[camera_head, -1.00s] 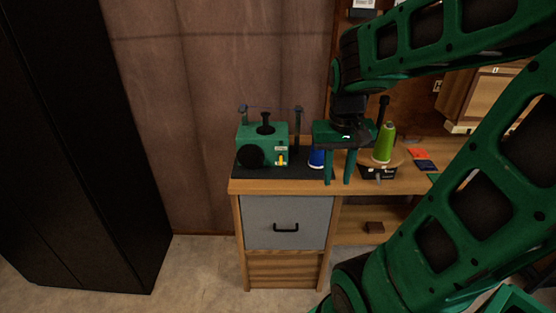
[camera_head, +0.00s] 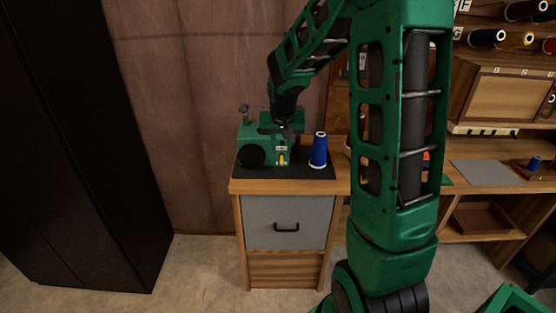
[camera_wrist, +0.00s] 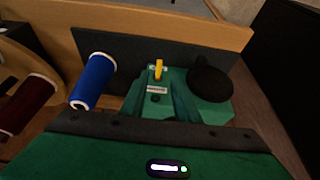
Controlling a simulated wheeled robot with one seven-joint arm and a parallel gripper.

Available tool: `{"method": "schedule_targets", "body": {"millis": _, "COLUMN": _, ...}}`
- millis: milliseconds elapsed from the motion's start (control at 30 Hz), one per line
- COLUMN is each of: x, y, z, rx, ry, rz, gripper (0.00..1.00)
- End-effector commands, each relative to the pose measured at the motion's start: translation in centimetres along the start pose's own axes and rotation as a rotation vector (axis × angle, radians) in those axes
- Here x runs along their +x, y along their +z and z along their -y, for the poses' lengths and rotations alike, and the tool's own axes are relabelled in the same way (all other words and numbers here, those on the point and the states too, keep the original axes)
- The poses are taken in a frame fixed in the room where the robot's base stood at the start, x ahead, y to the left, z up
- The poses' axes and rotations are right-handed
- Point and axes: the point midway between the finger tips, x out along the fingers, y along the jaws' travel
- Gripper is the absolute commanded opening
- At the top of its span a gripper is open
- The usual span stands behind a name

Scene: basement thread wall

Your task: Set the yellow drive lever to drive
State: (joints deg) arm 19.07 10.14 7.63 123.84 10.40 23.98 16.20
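The yellow drive lever (camera_head: 282,159) sits on the front of a small green machine (camera_head: 246,136), below a white label. In the wrist view the lever (camera_wrist: 158,68) shows near the middle, with the label beside it and the machine (camera_wrist: 212,109) around it. My gripper (camera_head: 282,143) is over the machine's front, close to the lever. Its fingers blend with the green body in the head view. In the wrist view, what appear to be its two green fingers (camera_wrist: 157,95) stand apart with the lever in line between them. Contact with the lever cannot be made out.
A blue thread cone (camera_head: 318,151) stands right of the machine on the dark mat (camera_head: 310,172). A black handwheel (camera_head: 250,157) is at the machine's left front. A dark red spool (camera_wrist: 27,105) shows in the wrist view. A black cabinet (camera_head: 80,150) stands at left.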

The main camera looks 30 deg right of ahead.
Motion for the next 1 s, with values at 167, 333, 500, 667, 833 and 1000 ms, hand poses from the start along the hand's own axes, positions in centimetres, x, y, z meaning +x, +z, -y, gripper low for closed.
{"method": "schedule_targets", "body": {"millis": 167, "x": 3.2, "y": 0.1, "z": -0.1, "rx": 0.000, "ry": 0.002, "rz": 0.004, "gripper": 0.28}}
{"method": "schedule_targets", "body": {"millis": 333, "x": 5.3, "y": 0.1, "z": -0.1, "rx": 0.000, "ry": 0.001, "rz": 0.003, "gripper": 0.28}}
{"method": "schedule_targets", "body": {"millis": 500, "x": 6.4, "y": 0.1, "z": -0.1, "rx": 0.000, "ry": 0.001, "rz": 0.002, "gripper": 0.28}}
{"method": "schedule_targets", "body": {"millis": 667, "x": 6.6, "y": 0.0, "z": -0.1, "rx": 0.000, "ry": 0.001, "rz": 0.000, "gripper": 0.28}}
{"method": "schedule_targets", "body": {"millis": 833, "x": 6.6, "y": 0.0, "z": -0.1, "rx": 0.000, "ry": 0.001, "rz": 0.000, "gripper": 0.26}}
{"method": "schedule_targets", "body": {"millis": 1000, "x": 6.5, "y": 0.0, "z": -0.1, "rx": 0.000, "ry": 0.000, "rz": 0.000, "gripper": 0.00}}
